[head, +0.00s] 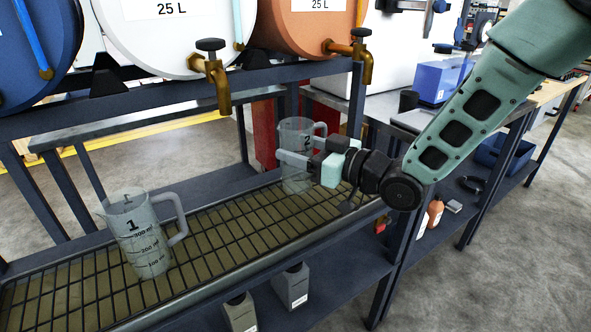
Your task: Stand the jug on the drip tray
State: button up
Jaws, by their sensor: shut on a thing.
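My gripper (312,160) is shut on a clear measuring jug marked 2 (295,180), near the right end of the drip tray. The jug looks upright, with its handle to the upper right, and its base is at or just over the grid; I cannot tell whether it touches. Part of the jug is hidden behind the fingers. The drip tray (214,237) is a long black grid with a metal rim. Another clear jug, marked 1 (131,252), stands upright on the left part of the tray, its handle to the right.
A brass tap (213,75) on the white drum hangs over the tray, and another tap (362,52) is on the orange drum. A dark rack beam (160,101) runs behind. Grey bottles (291,285) stand on the lower shelf. Between the jugs the grid is clear.

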jog(key=shift+f, duration=1.8)
jog(key=shift+f, duration=0.1)
jog(key=shift+f+b, duration=0.15)
jog(key=shift+b, duration=0.25)
jog(key=o, duration=1)
jog(key=shift+o, duration=0.2)
jog(key=shift+r, duration=0.2)
